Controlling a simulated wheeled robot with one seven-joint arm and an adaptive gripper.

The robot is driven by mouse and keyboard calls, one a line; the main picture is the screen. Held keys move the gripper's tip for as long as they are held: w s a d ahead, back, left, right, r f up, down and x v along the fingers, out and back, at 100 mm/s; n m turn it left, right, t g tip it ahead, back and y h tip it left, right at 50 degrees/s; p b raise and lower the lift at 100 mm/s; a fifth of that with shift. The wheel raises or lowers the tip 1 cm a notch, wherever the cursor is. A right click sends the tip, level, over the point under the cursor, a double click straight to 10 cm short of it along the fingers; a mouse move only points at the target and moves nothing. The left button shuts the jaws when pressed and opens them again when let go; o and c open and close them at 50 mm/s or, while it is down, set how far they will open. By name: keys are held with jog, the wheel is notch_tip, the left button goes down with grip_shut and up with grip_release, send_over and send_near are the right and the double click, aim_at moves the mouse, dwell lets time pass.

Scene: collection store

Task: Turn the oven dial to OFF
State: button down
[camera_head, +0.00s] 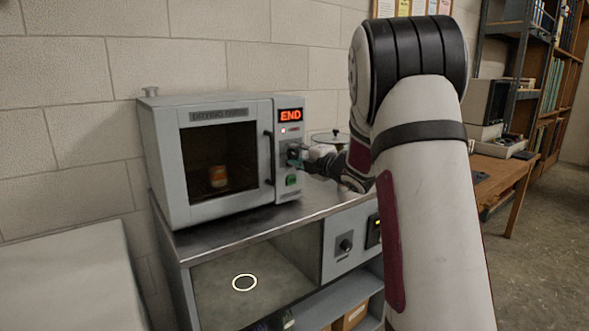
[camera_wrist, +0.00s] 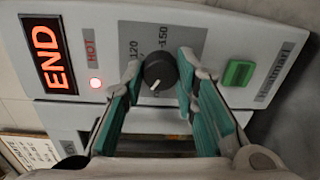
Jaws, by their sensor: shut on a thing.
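The drying oven (camera_head: 224,148) is a grey box with a dark window, standing on a metal-topped bench. Its black dial (camera_wrist: 158,71) has a white pointer line, which lies toward the lower left of the dial in the wrist view. Marks 120 and 150 show beside the dial; I see no OFF mark. My gripper (camera_wrist: 160,66) has a teal-padded finger on each side of the dial and is shut on it. In the head view my gripper (camera_head: 299,156) is at the oven's control panel and largely hides the dial.
A green button (camera_wrist: 238,73) sits close to the dial. An orange-and-white jar (camera_head: 218,176) stands inside the oven. A lidded pan (camera_head: 331,137) is behind my gripper.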

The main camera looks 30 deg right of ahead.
jog(key=n+b, duration=0.1)
jog(key=b, duration=0.1)
jog(key=n+b, duration=0.2)
jog(key=b, duration=0.1)
jog(key=shift+f, duration=0.3)
jog(key=n+b, duration=0.2)
jog(key=b, duration=0.1)
jog(key=shift+r, duration=0.1)
jog(key=shift+n+h+b, duration=0.3)
jog(key=shift+b, duration=0.15)
jog(key=c, duration=1.3)
grip_release()
jog(key=shift+r, duration=0.15)
jog(key=s, duration=1.2)
jog(key=shift+r, duration=0.25)
